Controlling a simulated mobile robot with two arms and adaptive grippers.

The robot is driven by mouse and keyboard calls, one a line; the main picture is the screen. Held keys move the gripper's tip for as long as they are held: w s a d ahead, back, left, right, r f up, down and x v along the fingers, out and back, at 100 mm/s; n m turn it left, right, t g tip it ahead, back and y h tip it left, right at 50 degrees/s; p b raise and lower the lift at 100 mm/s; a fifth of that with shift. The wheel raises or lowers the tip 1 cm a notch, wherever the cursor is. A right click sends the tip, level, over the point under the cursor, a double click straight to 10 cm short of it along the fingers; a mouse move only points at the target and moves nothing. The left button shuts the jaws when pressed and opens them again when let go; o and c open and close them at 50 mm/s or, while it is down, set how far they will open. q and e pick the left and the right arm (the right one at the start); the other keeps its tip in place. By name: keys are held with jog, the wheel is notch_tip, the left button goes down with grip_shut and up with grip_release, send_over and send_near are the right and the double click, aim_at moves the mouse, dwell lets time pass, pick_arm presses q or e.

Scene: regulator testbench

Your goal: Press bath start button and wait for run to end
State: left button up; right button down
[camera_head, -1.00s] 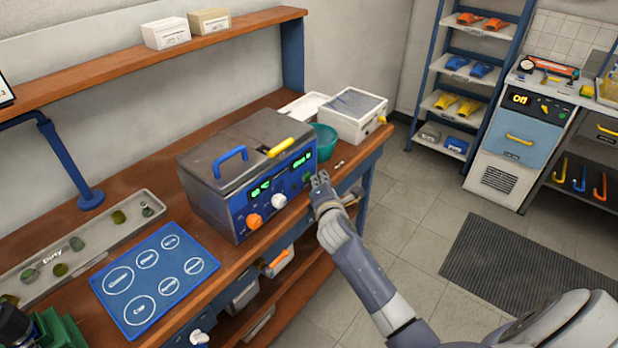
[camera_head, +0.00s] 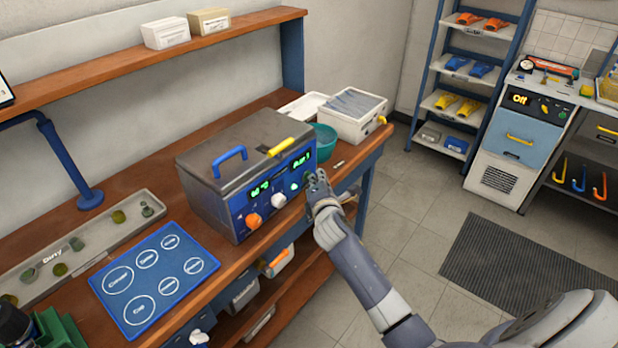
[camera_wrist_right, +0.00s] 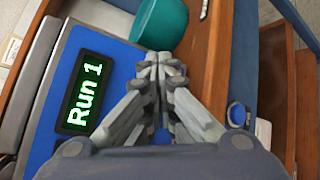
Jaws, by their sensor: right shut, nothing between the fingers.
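The bath (camera_head: 222,165) is a grey box with a closed lid, a blue lid handle and a yellow handle, standing on the wooden bench. Its blue front panel (camera_head: 240,208) has an orange knob, a white knob and two green displays. In the right wrist view one display (camera_wrist_right: 84,93) reads "Run 1". My right gripper (camera_head: 318,177) is shut and empty, with its fingertips at the right end of the panel. In the right wrist view the fingers (camera_wrist_right: 160,62) hide the start button, so contact cannot be told.
A teal bowl (camera_head: 325,142) and a white box (camera_head: 351,115) stand right of the bath. A blue mat with labelled circles (camera_head: 155,280) and a tray marked "Dirty" (camera_head: 92,243) lie to the left. The floor at right is clear around a dark mat.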

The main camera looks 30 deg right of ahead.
jog(key=shift+s, duration=0.15)
jog(key=shift+s+d+p, duration=0.3)
jog(key=shift+s+p, duration=0.25)
jog(key=shift+s, duration=0.15)
jog(key=s, duration=0.1)
jog(key=s+d+p, duration=0.1)
jog(key=s, duration=0.1)
jog(key=s+d+p, duration=0.1)
jog(key=shift+s, duration=0.3)
dwell(0.9)
